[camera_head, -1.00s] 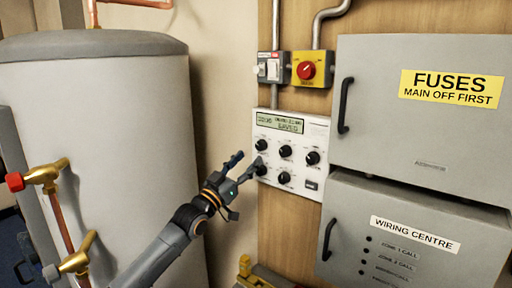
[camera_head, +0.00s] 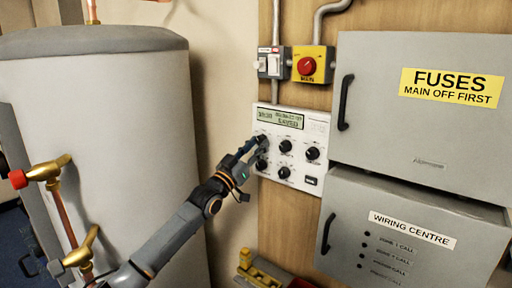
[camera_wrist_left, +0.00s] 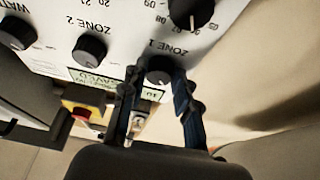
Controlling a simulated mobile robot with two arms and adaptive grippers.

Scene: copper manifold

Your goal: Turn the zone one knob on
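The zone one knob is a round black knob, labelled "ZONE 1" in the left wrist view (camera_wrist_left: 159,70). In the head view it is the upper left knob (camera_head: 262,141) on the white control panel (camera_head: 320,128), partly beside my fingertips. My left gripper (camera_head: 254,147) is at the panel's left side. In the left wrist view its dark fingers (camera_wrist_left: 156,80) stand apart, one on each side of the knob, with gaps visible. The gripper looks open around the knob; contact cannot be told. The right gripper is not in view.
The panel has a display (camera_head: 280,118) and other black knobs, including zone 2 (camera_wrist_left: 89,48) and one near my fingers (camera_wrist_left: 191,12). A red main switch (camera_head: 306,66) sits above. Grey fuse (camera_head: 400,140) and wiring boxes (camera_head: 350,215) stand right, a grey tank (camera_head: 110,130) left.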

